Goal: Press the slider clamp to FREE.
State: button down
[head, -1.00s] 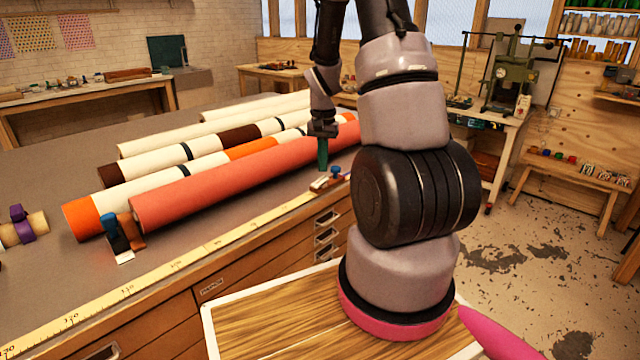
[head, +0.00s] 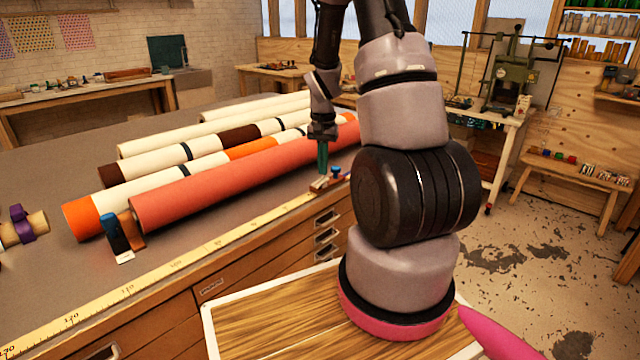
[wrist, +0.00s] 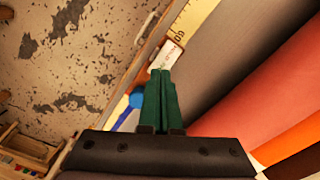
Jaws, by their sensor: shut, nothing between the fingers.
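The slider clamp (head: 320,185) sits on the yellow measuring strip at the table's front edge. It has a blue knob (head: 336,171) at its right end. In the wrist view its pale label plate (wrist: 172,52) with red marks lies just beyond my fingertips, and the blue knob (wrist: 136,99) is left of the fingers. My gripper (head: 322,172) points down with its green fingers shut and empty, its tips at the clamp. The wrist view shows the tips (wrist: 162,72) at the plate's near end, partly covering the clamp. Contact is not clear, and I cannot read the label.
A long coral roll (head: 235,177) lies close behind the clamp, with several cream and banded rolls behind it. A blue-and-brown holder (head: 122,235) stands at the coral roll's near end. The measuring strip (head: 215,245) is clear left of the clamp.

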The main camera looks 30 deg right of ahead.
aim_at(323, 179)
jog(key=shift+f, duration=0.9)
dwell(0.3)
jog(key=shift+r, duration=3.55)
